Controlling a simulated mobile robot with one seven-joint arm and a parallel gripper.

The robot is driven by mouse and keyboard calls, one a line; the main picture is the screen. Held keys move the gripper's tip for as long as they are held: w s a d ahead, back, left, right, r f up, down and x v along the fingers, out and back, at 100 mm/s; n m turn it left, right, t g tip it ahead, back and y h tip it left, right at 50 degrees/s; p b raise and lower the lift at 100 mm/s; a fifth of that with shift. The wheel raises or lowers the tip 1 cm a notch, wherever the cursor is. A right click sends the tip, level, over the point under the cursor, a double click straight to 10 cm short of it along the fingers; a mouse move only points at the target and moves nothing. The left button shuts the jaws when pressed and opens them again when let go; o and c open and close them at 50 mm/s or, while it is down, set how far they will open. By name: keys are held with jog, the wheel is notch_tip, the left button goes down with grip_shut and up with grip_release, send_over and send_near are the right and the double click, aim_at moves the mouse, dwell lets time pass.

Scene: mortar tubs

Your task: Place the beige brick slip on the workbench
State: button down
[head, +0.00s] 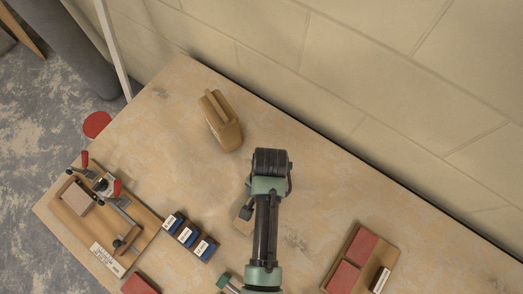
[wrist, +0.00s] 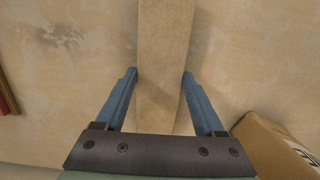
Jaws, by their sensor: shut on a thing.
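The beige brick slip (wrist: 165,35) runs up the middle of the wrist view, between the two blue fingers of my gripper (wrist: 160,76). The fingers press on its long sides and its near end is hidden by the gripper body. In the head view a small part of the slip (head: 240,224) shows beside my gripper (head: 246,212), mostly covered by the arm. The workbench (head: 320,185) lies below it, with a tan, mottled top. I cannot tell whether the slip touches the bench or hangs just above it.
A wooden holder (head: 222,122) stands behind my gripper. A clamp board (head: 140,236) with red-handled clamps and several blue labelled blocks (head: 188,236) are on the left. A wooden tray (head: 343,249) with red bricks is on the right. A wall borders the back edge.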

jog(key=shift+f, duration=0.5)
grip_release()
jog(key=shift+f, duration=0.15)
